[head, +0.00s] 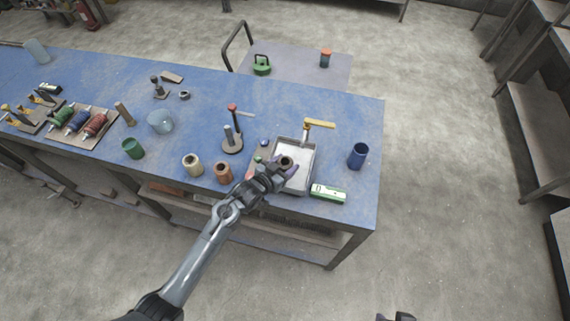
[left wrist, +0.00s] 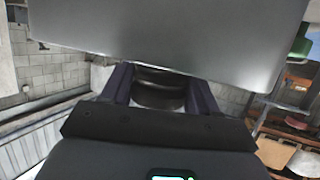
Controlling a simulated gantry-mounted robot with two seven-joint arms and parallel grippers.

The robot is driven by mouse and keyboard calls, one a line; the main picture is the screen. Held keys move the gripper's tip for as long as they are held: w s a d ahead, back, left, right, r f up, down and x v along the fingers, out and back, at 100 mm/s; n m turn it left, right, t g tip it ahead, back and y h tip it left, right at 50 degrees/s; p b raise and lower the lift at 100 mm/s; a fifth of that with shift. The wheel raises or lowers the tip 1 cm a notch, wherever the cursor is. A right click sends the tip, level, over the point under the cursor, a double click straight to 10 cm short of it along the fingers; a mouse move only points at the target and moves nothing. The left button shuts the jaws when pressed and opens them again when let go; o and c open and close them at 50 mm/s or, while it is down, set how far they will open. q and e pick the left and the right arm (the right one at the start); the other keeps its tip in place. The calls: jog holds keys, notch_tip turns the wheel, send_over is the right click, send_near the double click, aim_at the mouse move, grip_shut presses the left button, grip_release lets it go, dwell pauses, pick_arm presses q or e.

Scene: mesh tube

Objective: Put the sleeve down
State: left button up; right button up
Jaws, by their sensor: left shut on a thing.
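The sleeve (head: 286,161) is a short, dark, round ring with an open top. My left gripper (head: 287,168) is shut on it, over the front part of a square grey metal tray (head: 309,170). In the left wrist view the dark sleeve (left wrist: 160,88) sits between the two fingers (left wrist: 161,92). A grey metal wall fills the top of that view, close in front of the fingers. I cannot tell whether the sleeve touches the tray floor. A small dark part of mine (head: 396,316) shows at the bottom edge, perhaps the right gripper; its jaws are unclear.
A blue cup (head: 357,156) stands to the right. A brown cup (head: 223,173) and a cream cup (head: 193,165) stand left of the gripper.

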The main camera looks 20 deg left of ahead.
pick_arm(q)
jog(key=o, duration=1.1)
jog(key=shift+f, duration=0.1)
